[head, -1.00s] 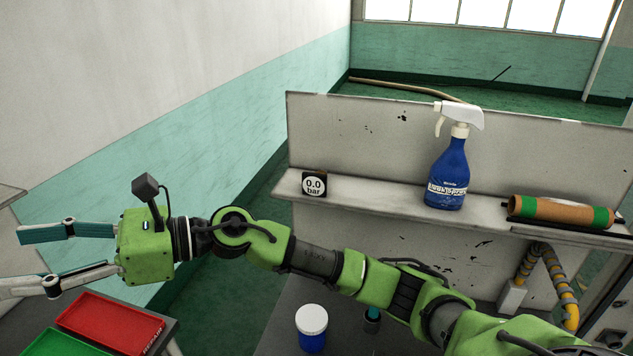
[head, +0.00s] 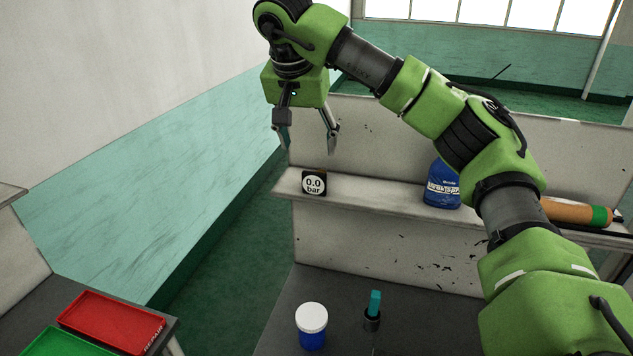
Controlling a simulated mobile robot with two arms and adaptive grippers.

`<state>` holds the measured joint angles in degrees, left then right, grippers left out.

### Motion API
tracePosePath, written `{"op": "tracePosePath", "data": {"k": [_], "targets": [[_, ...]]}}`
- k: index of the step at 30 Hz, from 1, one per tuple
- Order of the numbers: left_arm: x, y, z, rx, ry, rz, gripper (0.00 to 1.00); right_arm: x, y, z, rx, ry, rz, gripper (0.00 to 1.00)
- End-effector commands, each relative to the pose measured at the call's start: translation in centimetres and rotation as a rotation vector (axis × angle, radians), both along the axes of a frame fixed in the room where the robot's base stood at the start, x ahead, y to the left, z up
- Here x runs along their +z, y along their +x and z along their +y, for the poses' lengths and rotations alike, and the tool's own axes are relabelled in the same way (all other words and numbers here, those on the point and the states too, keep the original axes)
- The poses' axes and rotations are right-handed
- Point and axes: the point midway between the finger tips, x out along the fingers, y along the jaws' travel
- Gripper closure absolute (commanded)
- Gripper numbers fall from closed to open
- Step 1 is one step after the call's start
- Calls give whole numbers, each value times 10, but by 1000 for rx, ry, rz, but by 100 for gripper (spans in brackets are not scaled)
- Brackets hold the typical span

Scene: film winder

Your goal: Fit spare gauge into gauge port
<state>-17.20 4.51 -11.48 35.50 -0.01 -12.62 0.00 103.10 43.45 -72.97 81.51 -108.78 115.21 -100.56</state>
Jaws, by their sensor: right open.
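The gauge (head: 314,184), a small dark square block with a round white face reading "0.0 bar", stands upright on the left end of the grey shelf (head: 380,199). My right gripper (head: 307,146) is open and empty, its fingers pointing down. In the picture its fingertips are just above the gauge, apart from it. I cannot make out a gauge port in this view. My left gripper is not in view.
Below are a white-lidded blue jar (head: 312,325) and a teal-handled item in a dark cup (head: 372,318). Red (head: 112,322) and green (head: 62,342) trays lie lower left.

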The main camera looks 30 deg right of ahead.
Motion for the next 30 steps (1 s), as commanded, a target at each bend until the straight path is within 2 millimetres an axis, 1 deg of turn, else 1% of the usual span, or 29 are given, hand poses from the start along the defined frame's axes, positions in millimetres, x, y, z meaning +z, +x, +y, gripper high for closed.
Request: {"op": "tracePosePath", "data": {"k": [1, 3, 6, 9, 14, 20, 24, 30], "targets": [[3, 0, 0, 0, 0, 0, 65, -10, 2, -3, 0, 1, 5, 42], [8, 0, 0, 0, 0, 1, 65, -23, 5, -8, 0, 0, 4, 42], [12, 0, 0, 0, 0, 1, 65, -38, 10, -12, 0, 2, 4, 42], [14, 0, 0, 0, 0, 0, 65, -49, 13, -15, 1, 2, 1, 42], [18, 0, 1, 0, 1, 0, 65, -58, 14, -18, 2, 2, 0, 42], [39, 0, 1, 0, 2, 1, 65, -83, 12, -29, 1, 2, 4, 42], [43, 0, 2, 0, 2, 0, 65, -100, 17, -33, 0, 4, 2, 42], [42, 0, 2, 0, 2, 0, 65, -105, 19, -33, 2, 4, -2, 42]]}}
